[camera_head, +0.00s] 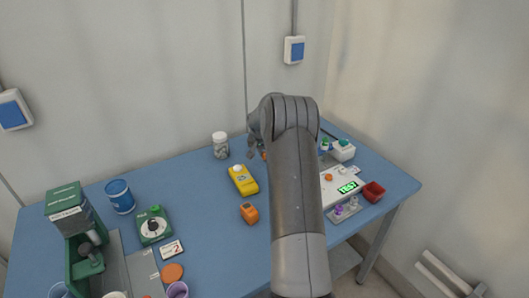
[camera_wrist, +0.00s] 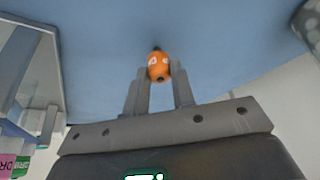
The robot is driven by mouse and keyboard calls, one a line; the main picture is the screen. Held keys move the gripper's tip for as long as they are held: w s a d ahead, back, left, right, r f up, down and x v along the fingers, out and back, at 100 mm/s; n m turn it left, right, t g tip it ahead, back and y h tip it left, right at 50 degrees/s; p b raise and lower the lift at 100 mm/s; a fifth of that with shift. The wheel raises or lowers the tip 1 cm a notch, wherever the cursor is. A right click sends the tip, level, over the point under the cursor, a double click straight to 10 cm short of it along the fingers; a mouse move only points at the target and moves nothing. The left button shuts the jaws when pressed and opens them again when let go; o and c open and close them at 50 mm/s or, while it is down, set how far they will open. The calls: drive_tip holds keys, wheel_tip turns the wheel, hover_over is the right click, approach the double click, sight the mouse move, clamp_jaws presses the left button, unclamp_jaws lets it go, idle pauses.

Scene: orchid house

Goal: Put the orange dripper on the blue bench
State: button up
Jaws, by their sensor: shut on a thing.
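The orange dripper (camera_wrist: 158,66) is a small rounded orange piece with a dark tip, held between the two fingertips of my gripper (camera_wrist: 162,82) in the wrist view. In the head view only a bit of orange (camera_head: 264,155) shows beside my gripper (camera_head: 256,151), and my arm hides most of it. My gripper is shut on the dripper over the back middle of the blue bench (camera_head: 205,203). The blue bench top also shows close behind the dripper in the wrist view (camera_wrist: 220,40). I cannot tell whether the dripper touches the bench.
A white-lidded jar (camera_head: 220,145) and a yellow bottle (camera_head: 243,181) stand left of my gripper. An orange block (camera_head: 249,213) is nearer. A green timer (camera_head: 153,226) and blue tin (camera_head: 119,196) are left.

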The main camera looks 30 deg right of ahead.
drive_tip(key=o, duration=1)
drive_tip(key=shift+c, duration=0.2)
